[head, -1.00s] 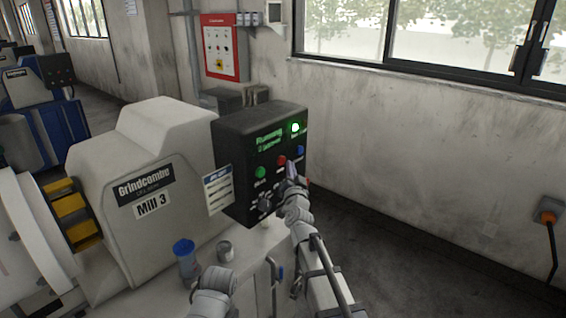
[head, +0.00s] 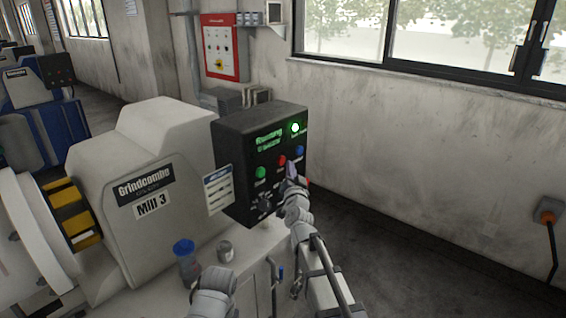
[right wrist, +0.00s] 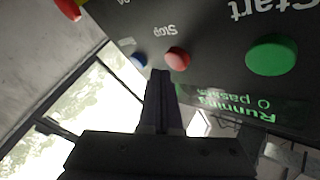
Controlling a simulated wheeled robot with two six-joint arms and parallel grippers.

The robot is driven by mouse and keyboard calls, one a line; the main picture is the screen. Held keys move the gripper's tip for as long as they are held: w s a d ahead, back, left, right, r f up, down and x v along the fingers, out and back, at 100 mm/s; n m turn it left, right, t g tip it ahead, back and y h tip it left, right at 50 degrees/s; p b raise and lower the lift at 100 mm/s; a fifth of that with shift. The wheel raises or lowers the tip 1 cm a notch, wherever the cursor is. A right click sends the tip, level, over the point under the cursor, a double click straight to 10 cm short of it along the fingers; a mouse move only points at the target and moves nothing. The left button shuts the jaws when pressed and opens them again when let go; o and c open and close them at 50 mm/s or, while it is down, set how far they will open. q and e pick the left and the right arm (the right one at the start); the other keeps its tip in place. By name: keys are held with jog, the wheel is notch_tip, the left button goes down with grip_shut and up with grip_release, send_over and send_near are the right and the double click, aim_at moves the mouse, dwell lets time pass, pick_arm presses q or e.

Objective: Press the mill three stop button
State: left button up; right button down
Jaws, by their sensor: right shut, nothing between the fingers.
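The black control box (head: 233,150) of Mill 3 has a lit display reading "Running" (head: 268,137). Its red button (head: 282,160), labelled Stop, sits between a green Start button (head: 260,172) and a blue button (head: 299,150). In the right wrist view the panel appears upside down, with the red stop button (right wrist: 177,58) just beyond the fingertips. My right gripper (head: 291,170) is shut and empty, its fingertips (right wrist: 160,74) close in front of the panel by the red button. I cannot tell whether they touch.
A red knob (head: 307,182) shows at the box's right edge, and a black dial (head: 265,206) sits low on the panel. The floor right of the box is clear.

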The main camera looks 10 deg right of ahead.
jog(key=shift+w, duration=0.1)
dwell(0.4)
jog(key=shift+w+a, duration=0.25)
jog(key=shift+w+a, duration=0.3)
jog(key=shift+w, duration=0.1)
dwell(0.8)
jog(key=shift+s+d, duration=0.1)
jog(key=shift+s, duration=0.05)
dwell(0.3)
jog(key=shift+s+d, duration=0.45)
jog(key=shift+s, duration=0.15)
jog(key=s+d, duration=0.1)
jog(key=s, duration=0.1)
jog(key=s+d, duration=0.2)
dwell(0.4)
jog(key=shift+f, duration=0.1)
dwell(0.4)
